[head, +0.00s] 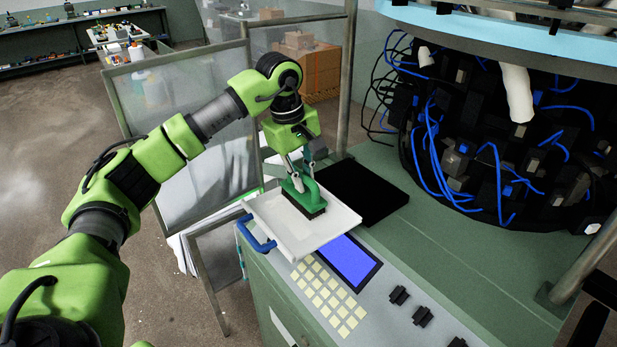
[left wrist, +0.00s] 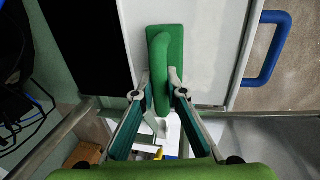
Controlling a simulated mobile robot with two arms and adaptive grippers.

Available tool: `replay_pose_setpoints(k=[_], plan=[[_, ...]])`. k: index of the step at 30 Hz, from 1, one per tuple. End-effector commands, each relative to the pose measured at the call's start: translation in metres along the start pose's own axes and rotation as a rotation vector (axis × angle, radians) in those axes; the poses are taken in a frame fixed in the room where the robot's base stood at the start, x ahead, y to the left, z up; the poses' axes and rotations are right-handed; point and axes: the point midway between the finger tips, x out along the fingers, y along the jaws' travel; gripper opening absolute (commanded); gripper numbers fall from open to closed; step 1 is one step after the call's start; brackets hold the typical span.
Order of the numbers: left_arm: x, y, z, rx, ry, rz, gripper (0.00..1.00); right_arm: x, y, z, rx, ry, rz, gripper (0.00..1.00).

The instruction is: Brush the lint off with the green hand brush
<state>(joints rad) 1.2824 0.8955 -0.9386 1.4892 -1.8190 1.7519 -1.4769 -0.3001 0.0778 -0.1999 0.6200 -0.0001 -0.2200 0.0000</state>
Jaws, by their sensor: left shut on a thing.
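The green hand brush (head: 311,192) has a green handle and dark bristles. My left gripper (head: 294,178) points down and is shut on the brush's handle. The brush is over a white tray-like surface (head: 335,219) on the machine's corner. Its bristles look to be at or just above that surface; I cannot tell if they touch. In the left wrist view the brush (left wrist: 177,45) lies between the two fingertips (left wrist: 157,88), with the white surface (left wrist: 215,60) beside and under it. I cannot make out any lint. My right gripper is not in view.
A blue handle (head: 257,234) stands at the white surface's left edge. A black flat panel (head: 362,190) lies behind it. A blue screen (head: 347,260) and keypad (head: 327,297) are in front. The knitting machine with blue cables (head: 490,160) fills the right. A mesh guard (head: 190,125) stands left.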

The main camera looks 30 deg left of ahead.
Motion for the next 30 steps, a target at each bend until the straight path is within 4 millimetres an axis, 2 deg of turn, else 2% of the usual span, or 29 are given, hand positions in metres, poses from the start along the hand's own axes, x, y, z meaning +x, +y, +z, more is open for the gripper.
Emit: replay_pose_setpoints(k=[3,9,22,30], plan=[[0.001,-0.015,0.000,0.000,0.001,0.000,0.00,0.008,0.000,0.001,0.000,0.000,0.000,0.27],[-0.003,-0.032,0.000,0.000,0.001,-0.001,0.00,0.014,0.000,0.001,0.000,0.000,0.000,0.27],[-0.004,-0.037,0.000,0.000,0.000,-0.005,0.00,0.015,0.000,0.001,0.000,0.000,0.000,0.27],[-0.008,-0.055,-0.001,-0.002,0.000,-0.005,0.00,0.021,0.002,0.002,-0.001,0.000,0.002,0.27]])
